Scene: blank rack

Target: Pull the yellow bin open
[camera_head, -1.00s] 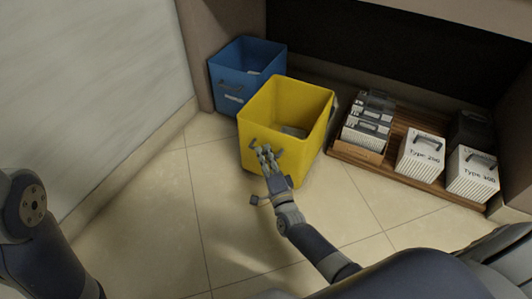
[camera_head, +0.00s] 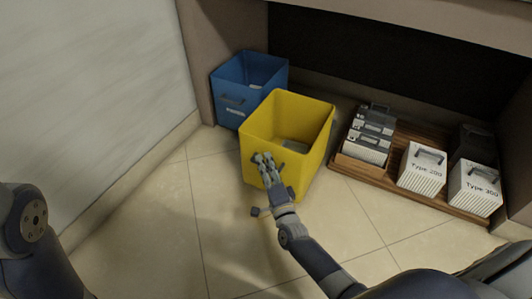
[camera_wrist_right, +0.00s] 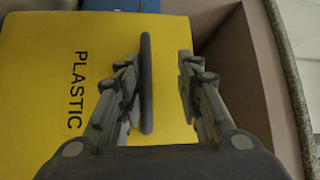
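The yellow bin (camera_head: 265,168) stands on the tile floor in front of the cabinet opening, open at the top, with some light contents inside. Its front faces my right arm. In the right wrist view its yellow front (camera_wrist_right: 40,70) carries the word PLASTIC, and its dark handle (camera_wrist_right: 147,85) runs upright in the picture. My right gripper (camera_head: 264,160) is at this front. In the wrist view the right gripper (camera_wrist_right: 160,85) is open, with a finger on each side of the handle. The handle lies close to the left finger, with a gap to the right one. My left gripper is out of view.
A blue bin (camera_head: 233,98) stands behind and left of the yellow one, by the cabinet side. A wooden board (camera_head: 372,178) at right holds boxes, including white Type 200 (camera_head: 420,172) and Type 300 (camera_head: 474,190) boxes. The floor in front is clear.

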